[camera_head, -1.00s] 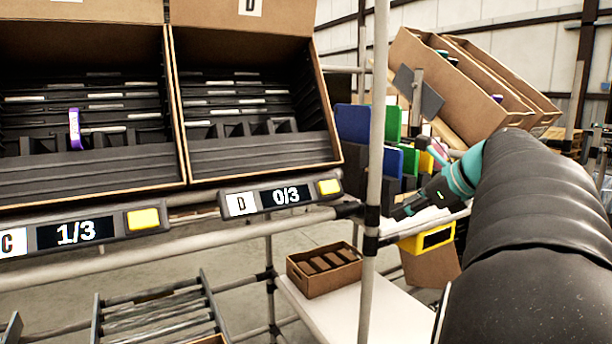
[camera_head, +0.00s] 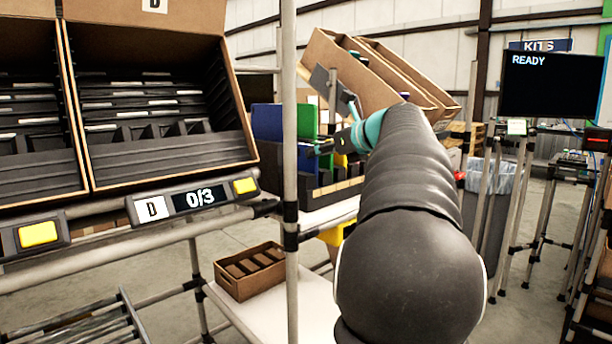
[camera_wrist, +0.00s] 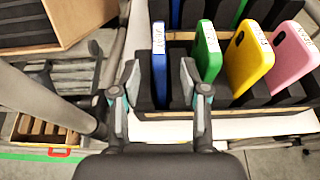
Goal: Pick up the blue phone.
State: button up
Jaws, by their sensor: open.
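In the wrist view a blue phone (camera_wrist: 159,65) stands upright on edge in a slot of a dark rack (camera_wrist: 228,92), with a white label on its top. A green phone (camera_wrist: 208,55), a yellow phone (camera_wrist: 250,58) and a pink phone (camera_wrist: 296,55) stand to its right. My gripper (camera_wrist: 160,80) is open, one finger on each side of the blue phone in the picture; contact cannot be told. In the head view my gripper (camera_head: 326,146) is in front of the rack, and a blue phone (camera_head: 307,157) shows just left of it.
More blue (camera_head: 267,122) and green (camera_head: 307,118) items stand in the back row. A post (camera_head: 289,200) is left of my gripper. Tilted cartons (camera_head: 160,110) fill the left. A small box (camera_head: 248,270) sits on a lower shelf. A READY screen (camera_head: 552,85) is at right.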

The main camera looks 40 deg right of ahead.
jog(key=shift+r+x, duration=0.2)
jog(key=shift+x, duration=1.15)
jog(key=shift+r+x, duration=0.15)
jog(key=shift+x, duration=1.2)
grip_shut()
